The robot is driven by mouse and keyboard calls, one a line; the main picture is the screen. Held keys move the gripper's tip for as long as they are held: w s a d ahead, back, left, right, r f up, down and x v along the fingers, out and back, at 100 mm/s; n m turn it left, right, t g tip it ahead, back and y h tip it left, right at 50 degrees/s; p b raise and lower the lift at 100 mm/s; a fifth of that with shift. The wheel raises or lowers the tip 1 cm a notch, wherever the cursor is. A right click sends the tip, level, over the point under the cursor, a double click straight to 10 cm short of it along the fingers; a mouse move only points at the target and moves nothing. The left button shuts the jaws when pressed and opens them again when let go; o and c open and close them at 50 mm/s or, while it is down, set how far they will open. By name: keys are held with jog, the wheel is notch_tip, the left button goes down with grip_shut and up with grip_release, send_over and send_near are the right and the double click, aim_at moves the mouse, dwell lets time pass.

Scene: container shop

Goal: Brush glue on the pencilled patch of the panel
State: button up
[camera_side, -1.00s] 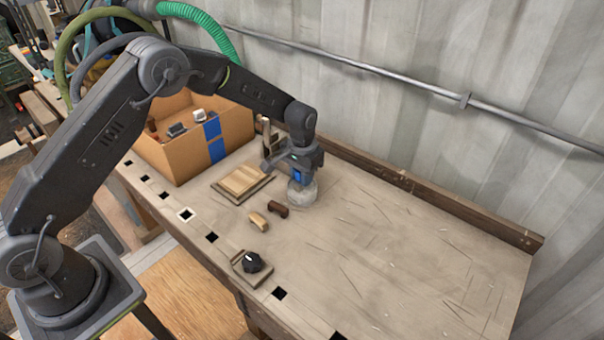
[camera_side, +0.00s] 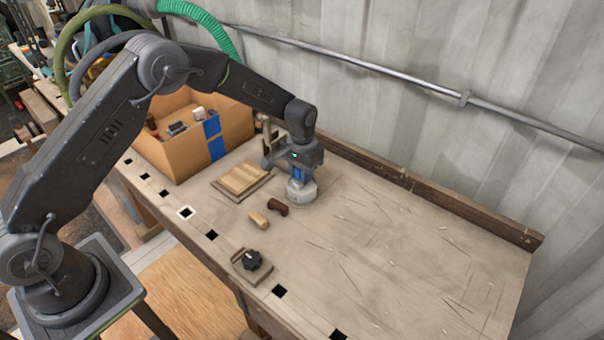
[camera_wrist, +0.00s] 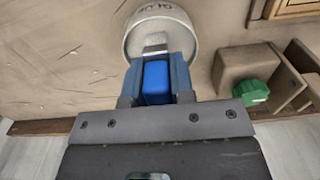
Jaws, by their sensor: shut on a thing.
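My gripper (camera_wrist: 156,98) is shut on a blue-handled brush (camera_wrist: 157,80) with a pale metal band. The blue handle also shows in the side view (camera_side: 297,172). The brush points down at the round grey glue pot (camera_side: 302,194), marked GLUE in the wrist view (camera_wrist: 187,15). The bristles are hidden, and I cannot tell how deep in the pot they are. The light wooden panel (camera_side: 241,180) lies on a darker board left of the pot. Its edge shows at top right of the wrist view (camera_wrist: 298,8). I cannot make out the pencilled patch.
A dark brown piece (camera_side: 278,207) and a tan piece (camera_side: 258,219) lie in front of the pot. A black knob (camera_side: 252,260) sits near the front edge. A cardboard box (camera_side: 178,155) stands at left. A green-knobbed block (camera_wrist: 250,92) is close by. The bench's right side is clear.

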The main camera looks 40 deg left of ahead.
jog(key=shift+r, duration=3.25)
jog(key=s+a+f, duration=0.1)
jog(key=s+a, duration=0.3)
jog(key=s, duration=0.3)
jog(key=s+a+f, duration=0.1)
jog(key=s+a, duration=0.3)
jog(key=s, duration=0.4)
jog(key=w+a+r, duration=0.2)
jog(key=w+a, duration=0.3)
jog(key=w, duration=0.6)
jog(key=shift+w+d+f, duration=0.1)
jog(key=shift+w+f, duration=0.05)
jog(key=shift+f, duration=1.45)
jog(key=shift+w+d+f, duration=0.1)
jog(key=shift+f, duration=1.45)
jog(key=shift+f, duration=1)
jog(key=shift+a, duration=0.1)
